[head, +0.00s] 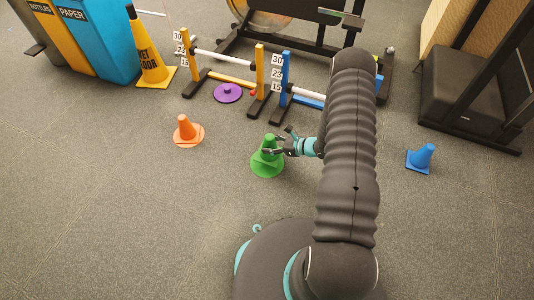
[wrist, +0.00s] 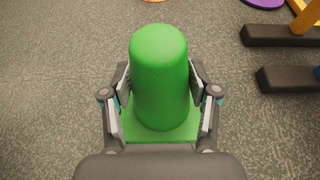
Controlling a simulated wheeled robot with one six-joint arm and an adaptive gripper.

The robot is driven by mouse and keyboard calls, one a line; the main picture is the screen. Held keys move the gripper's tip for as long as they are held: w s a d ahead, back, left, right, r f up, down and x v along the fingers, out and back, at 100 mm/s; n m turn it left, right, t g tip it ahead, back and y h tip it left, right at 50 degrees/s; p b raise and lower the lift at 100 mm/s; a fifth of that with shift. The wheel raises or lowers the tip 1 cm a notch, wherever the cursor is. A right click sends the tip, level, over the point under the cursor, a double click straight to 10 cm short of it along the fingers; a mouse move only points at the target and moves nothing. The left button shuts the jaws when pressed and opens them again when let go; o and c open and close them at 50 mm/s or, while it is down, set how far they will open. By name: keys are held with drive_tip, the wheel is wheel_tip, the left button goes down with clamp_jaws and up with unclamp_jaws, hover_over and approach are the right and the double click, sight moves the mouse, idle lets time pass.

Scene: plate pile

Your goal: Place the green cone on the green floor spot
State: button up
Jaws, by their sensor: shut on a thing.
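The green cone (head: 268,143) is upright in the middle of the head view. My gripper (head: 275,145) reaches it from the right and is shut around its upper part. In the wrist view the green cone (wrist: 159,75) stands between both fingers, with its flat base showing below. A rounded green patch (head: 266,171) shows under the cone in the head view and looks like the green floor spot. The cone covers most of it. I cannot tell whether the cone's base touches it or is slightly above.
An orange cone (head: 186,128) stands to the left, and a blue cone (head: 422,155) to the right. A purple disc (head: 228,93) lies near the hurdles (head: 232,80) behind. A yellow wet-floor cone (head: 150,55) and bins (head: 100,35) are at the back left. The front-left floor is clear.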

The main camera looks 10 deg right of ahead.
sight(261, 152)
drive_tip(key=shift+s+a+f, duration=0.1)
drive_tip(key=shift+a+f, duration=0.5)
drive_tip(key=shift+a, duration=0.2)
drive_tip(key=shift+f+b, duration=0.35)
drive_tip(key=shift+f, duration=1.5)
drive_tip(key=shift+f, duration=0.15)
drive_tip(key=o, duration=1.3)
drive_tip(key=shift+c, duration=0.2)
